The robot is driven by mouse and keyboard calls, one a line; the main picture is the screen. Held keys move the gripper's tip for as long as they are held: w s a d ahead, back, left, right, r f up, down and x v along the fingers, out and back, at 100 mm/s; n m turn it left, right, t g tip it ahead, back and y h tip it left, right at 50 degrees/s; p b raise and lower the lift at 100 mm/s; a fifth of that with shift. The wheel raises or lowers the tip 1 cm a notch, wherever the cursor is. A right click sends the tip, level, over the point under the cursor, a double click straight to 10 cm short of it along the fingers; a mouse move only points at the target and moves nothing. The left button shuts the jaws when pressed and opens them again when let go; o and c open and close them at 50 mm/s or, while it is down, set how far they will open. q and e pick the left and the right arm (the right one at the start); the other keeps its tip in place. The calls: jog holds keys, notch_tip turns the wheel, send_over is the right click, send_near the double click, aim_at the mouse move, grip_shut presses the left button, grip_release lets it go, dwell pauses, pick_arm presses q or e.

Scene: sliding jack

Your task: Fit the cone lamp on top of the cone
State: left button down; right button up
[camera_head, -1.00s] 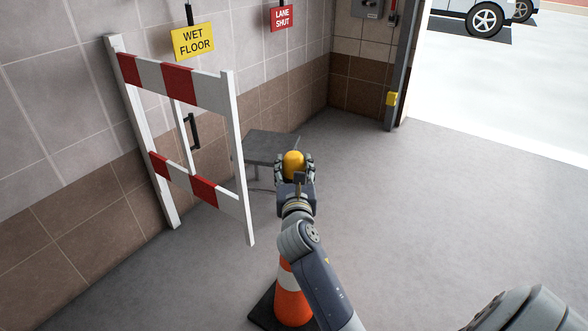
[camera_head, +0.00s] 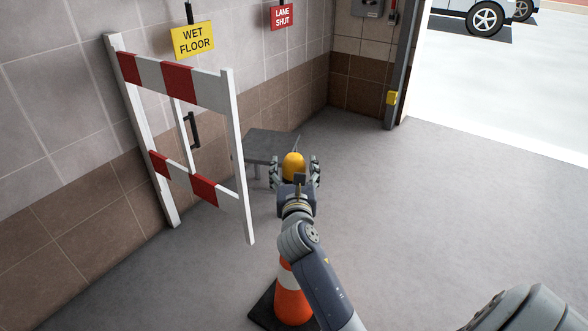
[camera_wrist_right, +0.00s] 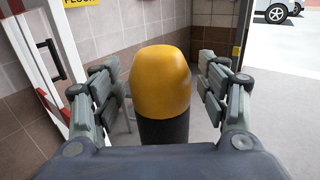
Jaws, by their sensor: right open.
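The cone lamp (camera_head: 293,163), with a yellow dome, stands about upright between the fingers of my right gripper (camera_head: 293,172). The right wrist view shows its yellow dome (camera_wrist_right: 160,82) over a dark body (camera_wrist_right: 163,128). The fingers are spread, with a gap on both sides of the dome. The orange and white traffic cone (camera_head: 292,303) stands on the floor on a black base, below my right arm. The arm and gripper hide the cone's top and the lamp's lower end, so I cannot tell whether the two touch. My left gripper is out of view.
A red and white barrier (camera_head: 238,160) stands at the left by the tiled wall. A small grey table (camera_head: 262,146) stands behind the gripper. Signs reading WET FLOOR (camera_head: 192,41) and LANE SHUT (camera_head: 282,16) hang on the wall. The floor to the right is clear.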

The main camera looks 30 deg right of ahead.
jog(key=shift+s+a+r, duration=0.15)
jog(key=shift+r, duration=0.2)
jog(key=p+v, duration=0.1)
jog(key=v, duration=1)
jog(key=s+a+f+m+g+y, duration=0.2)
jog(key=s+f+m+g+y, duration=0.15)
jog(key=f+m, duration=0.6)
jog(key=s+a+f+m+g+y, duration=0.25)
jog(key=s+f+m, duration=0.3)
jog(key=f, duration=0.65)
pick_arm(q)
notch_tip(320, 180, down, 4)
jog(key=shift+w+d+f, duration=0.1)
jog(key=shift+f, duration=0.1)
pick_arm(e)
jog(key=s+a+f+m+g+y, duration=0.3)
jog(key=s+a+f+m+g, duration=0.3)
jog(key=s+f+m, duration=0.4)
jog(key=s+m, duration=0.2)
jog(key=s, duration=0.1)
jog(key=shift+a+f+m, duration=0.4)
